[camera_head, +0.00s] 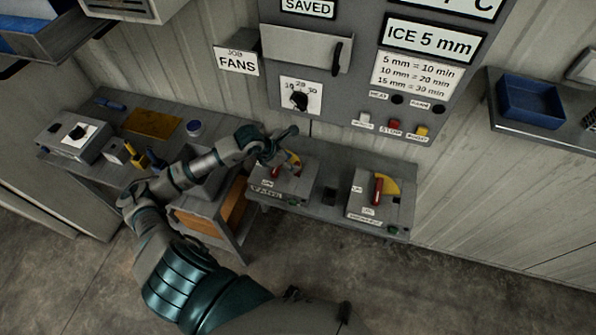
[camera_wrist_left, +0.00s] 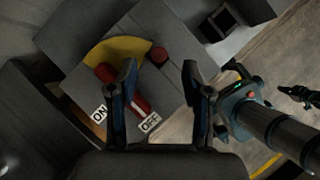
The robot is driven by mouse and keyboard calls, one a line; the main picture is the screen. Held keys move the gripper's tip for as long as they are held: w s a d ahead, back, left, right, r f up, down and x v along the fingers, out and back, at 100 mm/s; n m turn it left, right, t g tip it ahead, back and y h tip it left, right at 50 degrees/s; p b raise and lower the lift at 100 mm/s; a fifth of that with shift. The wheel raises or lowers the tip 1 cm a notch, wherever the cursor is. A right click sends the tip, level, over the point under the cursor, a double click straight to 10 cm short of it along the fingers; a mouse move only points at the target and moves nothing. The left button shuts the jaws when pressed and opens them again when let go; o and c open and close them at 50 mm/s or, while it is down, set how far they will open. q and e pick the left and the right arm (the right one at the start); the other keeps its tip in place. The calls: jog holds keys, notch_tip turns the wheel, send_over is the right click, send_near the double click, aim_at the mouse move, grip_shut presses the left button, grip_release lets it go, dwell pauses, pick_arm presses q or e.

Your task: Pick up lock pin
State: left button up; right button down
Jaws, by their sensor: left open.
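I cannot pick out the lock pin with certainty. In the left wrist view a short red round-ended piece (camera_wrist_left: 158,57) stands beside the yellow arc plate (camera_wrist_left: 118,50) of a grey switch box. A red lever (camera_wrist_left: 138,104) lies between ON and OFF labels, partly behind a finger. My left gripper (camera_wrist_left: 160,82) is open and empty above this box, with its left finger overlapping the lever. In the head view the left gripper (camera_head: 284,148) is over the left switch box (camera_head: 287,187), hiding part of it.
A second switch box (camera_head: 381,200) with a red lever stands right on the same bench. A control panel (camera_head: 345,75) rises behind. A left table holds a grey box (camera_head: 72,140) and a yellow sheet (camera_head: 152,124). A blue bin (camera_head: 530,103) sits on the right shelf.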

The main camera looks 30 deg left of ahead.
pick_arm(q)
jog(key=shift+w+a+f, duration=0.1)
jog(key=shift+w+f, duration=0.05)
jog(key=shift+f, duration=0.15)
jog(key=x, duration=0.2)
jog(key=p+x, duration=0.1)
jog(key=x, duration=0.2)
jog(key=shift+d+r, duration=0.15)
jog(key=shift+d, duration=0.15)
jog(key=shift+a, duration=0.1)
jog(key=c, duration=0.8)
jog(key=shift+a, duration=0.3)
grip_shut()
